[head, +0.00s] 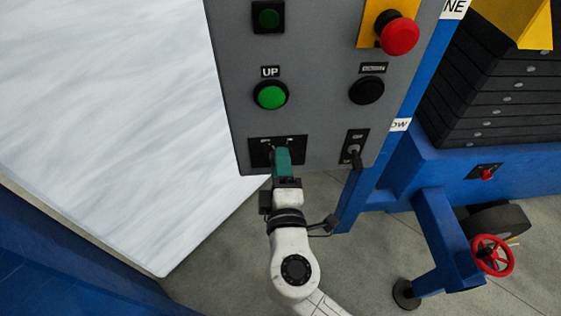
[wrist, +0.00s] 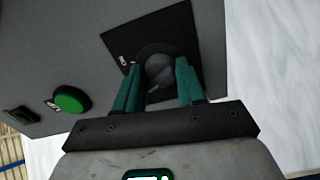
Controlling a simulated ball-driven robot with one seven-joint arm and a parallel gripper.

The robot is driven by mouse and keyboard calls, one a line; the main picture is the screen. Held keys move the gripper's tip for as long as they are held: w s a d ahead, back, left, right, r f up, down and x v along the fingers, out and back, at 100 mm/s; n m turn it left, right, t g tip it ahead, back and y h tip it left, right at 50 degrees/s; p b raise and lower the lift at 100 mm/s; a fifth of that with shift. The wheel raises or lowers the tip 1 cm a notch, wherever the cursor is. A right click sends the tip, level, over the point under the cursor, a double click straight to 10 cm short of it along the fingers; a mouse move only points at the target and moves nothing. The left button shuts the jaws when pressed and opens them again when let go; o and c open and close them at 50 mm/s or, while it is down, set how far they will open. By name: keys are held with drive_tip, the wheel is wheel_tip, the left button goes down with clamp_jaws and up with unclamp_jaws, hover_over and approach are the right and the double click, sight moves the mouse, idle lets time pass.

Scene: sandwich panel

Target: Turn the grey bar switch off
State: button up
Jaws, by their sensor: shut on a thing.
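The grey bar switch (wrist: 158,69) is a dark grey knob on a square black plate (wrist: 122,38) in the wrist view. My gripper (wrist: 160,80) has its two green fingers on either side of it, shut on it. In the head view the switch's plate (head: 258,157) is at the lower left of the grey panel (head: 320,125). My gripper (head: 276,152) reaches up to it there and hides most of the switch. I cannot tell the switch's exact angle.
On the panel are a green UP button (head: 271,95), a black button (head: 366,90), a red emergency button (head: 399,36) and a key switch (head: 354,150) right of my gripper. A blue post (head: 375,170) stands on the right. Bare floor shows below the panel.

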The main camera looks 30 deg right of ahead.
drive_tip(key=shift+n+p, duration=0.3)
drive_tip(key=shift+n, duration=0.6)
drive_tip(key=o, duration=1)
drive_tip(key=shift+o, duration=0.2)
drive_tip(key=b+v, duration=0.1)
drive_tip(key=v, duration=0.9)
drive_tip(key=shift+s+a+b, duration=0.2)
drive_tip(key=shift+s+b, duration=0.15)
drive_tip(key=shift+b, duration=0.05)
drive_tip(key=shift+d, duration=0.1)
